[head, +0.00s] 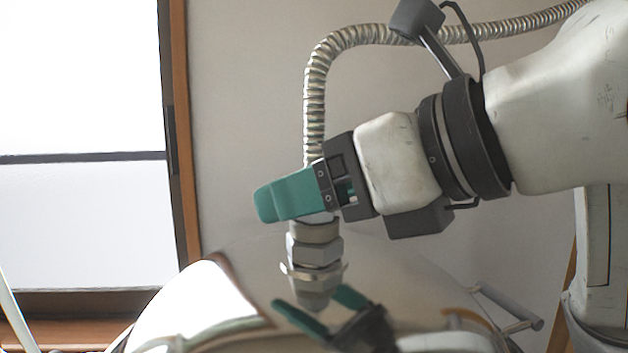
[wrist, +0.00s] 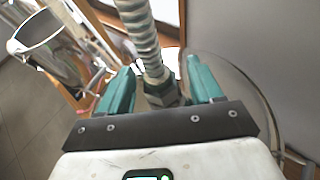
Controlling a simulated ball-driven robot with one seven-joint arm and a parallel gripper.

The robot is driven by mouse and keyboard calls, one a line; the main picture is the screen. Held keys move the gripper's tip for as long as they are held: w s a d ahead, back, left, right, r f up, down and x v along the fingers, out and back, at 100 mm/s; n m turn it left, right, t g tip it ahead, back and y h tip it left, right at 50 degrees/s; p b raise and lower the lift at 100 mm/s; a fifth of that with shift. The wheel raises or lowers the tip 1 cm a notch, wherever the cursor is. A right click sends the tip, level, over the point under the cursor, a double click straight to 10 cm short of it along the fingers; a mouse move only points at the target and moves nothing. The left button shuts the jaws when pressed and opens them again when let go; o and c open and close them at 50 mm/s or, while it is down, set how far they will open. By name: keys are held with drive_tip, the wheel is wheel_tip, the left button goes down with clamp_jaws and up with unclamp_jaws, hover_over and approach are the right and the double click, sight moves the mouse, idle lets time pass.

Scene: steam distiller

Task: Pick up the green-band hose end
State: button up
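A silvery ribbed metal hose (head: 315,105) hangs down behind my gripper. Its end (head: 315,250), with stacked hex fittings, shows below my gripper over a shiny rounded surface. I cannot make out a green band on it. My gripper (head: 268,200) has teal fingers and is at the height of the hose's lower part, just above the fittings. In the wrist view, my gripper (wrist: 160,65) is open. The hose end (wrist: 162,96) stands between the fingers, with a visible gap on each side. Part of the hose is hidden by my gripper in the head view.
A shiny, curved metal vessel (head: 225,255) lies below and mirrors my gripper and the hose fittings. A handle-like bar (head: 508,305) is at its right. A wood-framed window (head: 80,150) is at the left, and a plain wall (head: 245,90) behind.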

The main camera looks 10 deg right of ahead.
drive_tip(key=c, duration=1)
drive_tip(key=shift+c, duration=0.8)
drive_tip(key=shift+r, duration=0.15)
